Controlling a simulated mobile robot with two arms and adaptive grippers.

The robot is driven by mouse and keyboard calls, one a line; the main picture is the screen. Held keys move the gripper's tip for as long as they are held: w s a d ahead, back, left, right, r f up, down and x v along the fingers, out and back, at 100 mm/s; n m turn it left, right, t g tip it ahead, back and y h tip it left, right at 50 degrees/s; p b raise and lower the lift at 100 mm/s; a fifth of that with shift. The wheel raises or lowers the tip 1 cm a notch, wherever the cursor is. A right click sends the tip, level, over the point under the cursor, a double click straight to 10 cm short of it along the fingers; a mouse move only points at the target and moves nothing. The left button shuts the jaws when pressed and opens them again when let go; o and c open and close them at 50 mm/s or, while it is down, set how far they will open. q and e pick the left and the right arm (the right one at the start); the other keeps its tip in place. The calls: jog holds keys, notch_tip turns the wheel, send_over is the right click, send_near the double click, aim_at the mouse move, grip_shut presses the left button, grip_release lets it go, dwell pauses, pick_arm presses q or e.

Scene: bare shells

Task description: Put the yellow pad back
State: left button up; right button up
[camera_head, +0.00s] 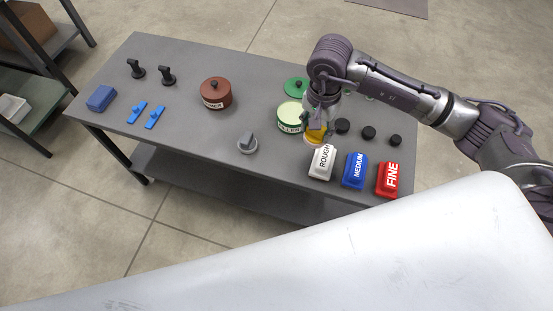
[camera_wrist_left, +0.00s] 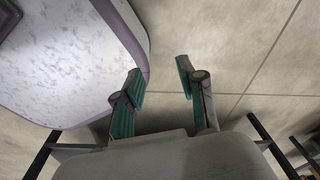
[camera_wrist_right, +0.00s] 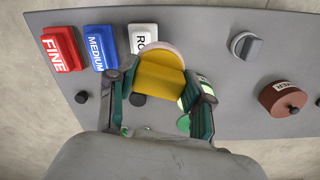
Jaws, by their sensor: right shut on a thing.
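The yellow pad (camera_wrist_right: 160,78) is between the fingers of my right gripper (camera_wrist_right: 160,92), which is shut on it. In the head view the pad (camera_head: 315,135) shows low under my right gripper (camera_head: 319,116), over the table between the green tin and the ROUGH block. A pale round disc (camera_wrist_right: 168,49) shows partly behind the pad; I cannot tell whether they touch. My left gripper (camera_wrist_left: 160,85) is open and empty, over the floor beside a white panel.
The grey table (camera_head: 190,150) carries white ROUGH (camera_head: 321,162), blue MEDIUM (camera_head: 354,171) and red FINE (camera_head: 388,180) blocks near its front edge. The FILLER tin (camera_head: 289,116), black knobs (camera_head: 368,132), brown pot (camera_head: 216,93) and grey knob (camera_head: 247,144) stand nearby. The table's middle left is clear.

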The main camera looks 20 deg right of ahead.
aim_at(325, 129)
jog(key=m, duration=0.1)
jog(key=f+m+b, duration=0.1)
jog(key=w+d+f+m+b, duration=0.1)
jog(key=shift+f, duration=0.25)
notch_tip(325, 129, down, 3)
jog(key=w+d+m+b, duration=0.25)
jog(key=m+b, duration=0.35)
jog(key=m, duration=0.6)
jog(key=w+a+f, duration=0.1)
jog(key=a+f, duration=0.1)
jog(key=a, duration=0.1)
jog(key=w+a+f, duration=0.1)
jog(key=a+f, duration=0.1)
jog(key=a, duration=0.1)
jog(key=w+a+f+p, duration=0.1)
jog(key=a+f, duration=0.1)
jog(key=a, duration=0.2)
jog(key=shift+a+f, duration=0.1)
jog(key=shift+f, duration=0.05)
notch_tip(325, 129, down, 4)
jog(key=shift+r, duration=0.1)
pick_arm(q)
notch_tip(325, 129, down, 8)
jog(key=s+d, duration=0.1)
jog(key=d, duration=0.1)
jog(key=shift+f, duration=0.2)
pick_arm(e)
jog(key=shift+w, duration=0.1)
